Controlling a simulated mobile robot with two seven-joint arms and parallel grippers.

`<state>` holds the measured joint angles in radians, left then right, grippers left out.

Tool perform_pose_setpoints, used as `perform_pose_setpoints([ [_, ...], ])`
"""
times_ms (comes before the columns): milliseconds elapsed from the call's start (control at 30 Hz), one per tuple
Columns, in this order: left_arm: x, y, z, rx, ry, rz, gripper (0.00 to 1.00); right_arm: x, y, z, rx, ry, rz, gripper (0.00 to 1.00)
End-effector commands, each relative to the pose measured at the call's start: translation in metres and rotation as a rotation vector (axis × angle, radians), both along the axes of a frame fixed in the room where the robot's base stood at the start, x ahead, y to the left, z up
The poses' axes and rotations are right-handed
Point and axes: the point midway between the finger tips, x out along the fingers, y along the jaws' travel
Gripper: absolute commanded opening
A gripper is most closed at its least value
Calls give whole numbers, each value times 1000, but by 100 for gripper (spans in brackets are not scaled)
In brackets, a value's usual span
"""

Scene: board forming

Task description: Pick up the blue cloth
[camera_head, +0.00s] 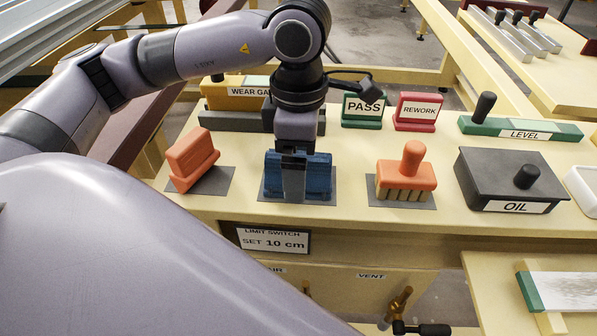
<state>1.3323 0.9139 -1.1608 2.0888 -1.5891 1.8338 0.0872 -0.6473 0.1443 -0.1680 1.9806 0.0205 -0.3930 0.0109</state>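The blue cloth (319,175) is a folded, dark blue block on a dark grey pad (325,199) near the front edge of the bench. My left gripper (294,188) points straight down over its middle. One finger shows in front of the cloth's near face and hides part of it. The far finger is hidden, so I cannot tell whether the fingers press on the cloth. I see no clear gap between the cloth and its pad. My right gripper is not in view.
An orange block (192,158) lies left of the cloth and an orange-handled brush (405,177) stands right of it. Beyond are an OIL box (508,177), a green LEVEL (520,130), PASS (362,108) and REWORK (416,110) stamps, and a WEAR GAUGE block (237,95) behind.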

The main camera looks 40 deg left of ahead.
Motion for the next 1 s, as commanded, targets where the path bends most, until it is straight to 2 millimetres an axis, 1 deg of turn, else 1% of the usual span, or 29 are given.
perform_pose_setpoints([
  [67, 0, 0, -3, 0, -1, 0, 100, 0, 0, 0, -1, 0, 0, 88],
  [233, 0, 0, -3, -1, -2, 0, 100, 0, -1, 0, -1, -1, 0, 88],
  [267, 0, 0, -3, -1, -2, 0, 97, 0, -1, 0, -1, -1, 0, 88],
  [300, 0, 0, -3, -1, -2, 0, 84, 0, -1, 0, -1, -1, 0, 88],
  [367, 0, 0, -3, -1, -2, 0, 64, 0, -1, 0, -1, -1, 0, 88],
  [400, 0, 0, -3, -1, -2, 0, 51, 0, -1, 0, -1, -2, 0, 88],
  [433, 0, 0, -3, 0, -1, 0, 44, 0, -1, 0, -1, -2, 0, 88],
  [767, 0, 0, -1, -1, -3, 0, 44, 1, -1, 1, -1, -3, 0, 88],
  [867, 1, 0, 4, -1, -2, 0, 44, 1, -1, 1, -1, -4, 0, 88],
  [967, 1, -1, 14, -2, -5, 0, 44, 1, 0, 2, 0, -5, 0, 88],
  [1000, 1, -1, 21, -2, -5, 0, 43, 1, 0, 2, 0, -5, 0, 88],
])
